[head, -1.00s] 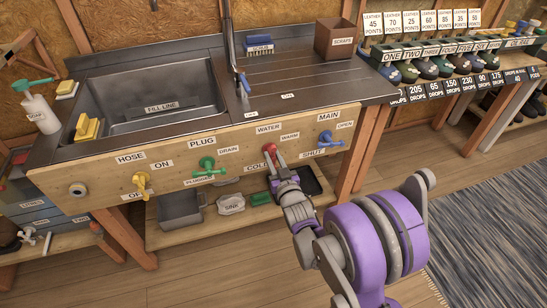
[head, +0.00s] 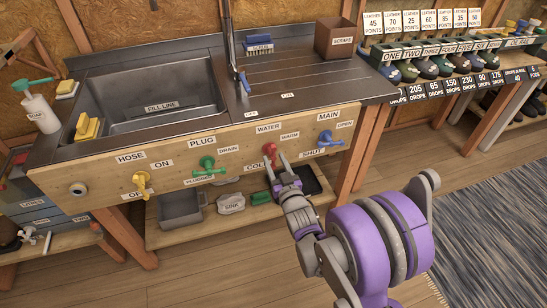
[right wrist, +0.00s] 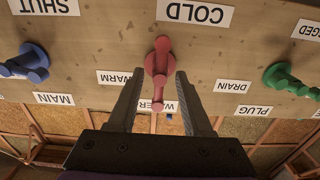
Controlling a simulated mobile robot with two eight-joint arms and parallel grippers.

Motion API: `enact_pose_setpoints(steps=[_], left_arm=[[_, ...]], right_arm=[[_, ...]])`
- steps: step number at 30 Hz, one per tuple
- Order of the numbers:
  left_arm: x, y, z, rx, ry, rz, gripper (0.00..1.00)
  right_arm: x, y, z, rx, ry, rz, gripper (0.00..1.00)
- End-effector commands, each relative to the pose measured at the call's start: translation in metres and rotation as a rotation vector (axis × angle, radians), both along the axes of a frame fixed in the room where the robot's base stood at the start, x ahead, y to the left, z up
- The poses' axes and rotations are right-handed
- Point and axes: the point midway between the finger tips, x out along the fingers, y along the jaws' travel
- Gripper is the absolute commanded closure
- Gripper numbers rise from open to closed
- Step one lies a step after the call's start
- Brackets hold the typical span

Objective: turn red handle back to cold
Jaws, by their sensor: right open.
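The red handle (head: 269,152) is on the wooden front panel below the WATER label, with WARM to its upper right and COLD to its lower left. It also shows in the right wrist view (right wrist: 159,70), which is upside down, lying roughly along the line between the COLD and WATER labels. My right gripper (head: 278,166) is just below and in front of the handle. In the right wrist view its two fingers (right wrist: 155,82) are spread on either side of the handle, with nothing gripped. I cannot tell whether a finger touches it. My left gripper is not in view.
The green plug handle (head: 207,166) is to the left and the blue main handle (head: 329,139) to the right on the same panel. A yellow hose handle (head: 142,182) is further left. Below is a shelf with a grey bin (head: 180,209). The sink (head: 150,97) is above.

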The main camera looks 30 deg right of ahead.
Motion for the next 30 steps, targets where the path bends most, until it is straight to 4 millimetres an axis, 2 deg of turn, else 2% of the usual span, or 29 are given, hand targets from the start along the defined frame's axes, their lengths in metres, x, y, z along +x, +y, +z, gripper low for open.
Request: enact_pose_setpoints(steps=[6, 13, 18, 30], left_arm=[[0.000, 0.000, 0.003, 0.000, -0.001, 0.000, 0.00], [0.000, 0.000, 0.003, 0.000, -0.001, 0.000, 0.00], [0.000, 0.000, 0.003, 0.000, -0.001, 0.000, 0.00], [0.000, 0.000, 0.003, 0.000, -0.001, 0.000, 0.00]], right_arm=[[-0.045, 0.011, 0.001, 0.000, 0.000, 0.000, 0.50], [-0.079, 0.019, 0.000, 0.000, 0.000, 0.000, 0.50], [-0.087, 0.021, 0.000, 0.000, 0.000, 0.000, 0.50], [-0.087, 0.021, 0.000, 0.000, 0.000, 0.000, 0.50]])
